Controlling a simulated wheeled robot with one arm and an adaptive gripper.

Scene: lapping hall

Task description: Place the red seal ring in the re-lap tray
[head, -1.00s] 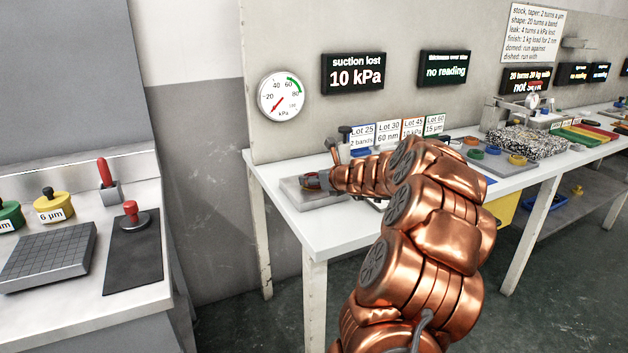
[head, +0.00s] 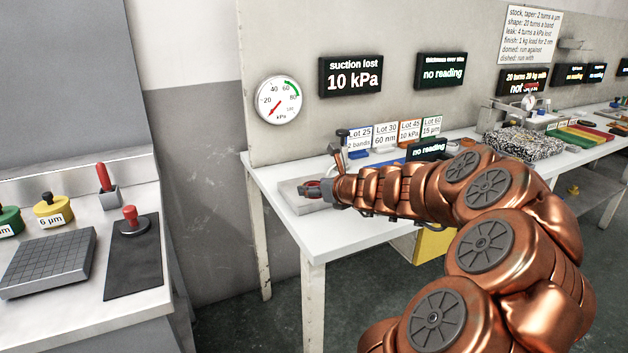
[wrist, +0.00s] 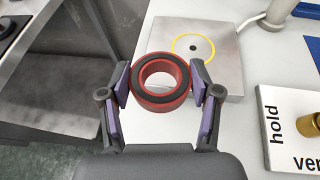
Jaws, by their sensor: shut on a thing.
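The red seal ring (wrist: 162,104), red outside with a dark top face, is gripped between both fingers of my gripper (wrist: 161,88) in the wrist view. The ring lies level and appears in front of the near-left edge of a grey plate (wrist: 218,72) with a yellow circle and a small dark hole. In the head view, my gripper (head: 318,189) is at the left end of the white bench, by the same plate (head: 288,188); the ring there is small and partly hidden. No tray marked as the re-lap tray can be made out.
A "hold" sign plate (wrist: 292,130) with a brass knob lies at right in the wrist view. Lot cards (head: 385,136) stand along the bench's back. A wire-like pile (head: 522,143) is farther right. The bench's front-left strip (head: 300,232) is clear. A separate bench (head: 75,320) stands left.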

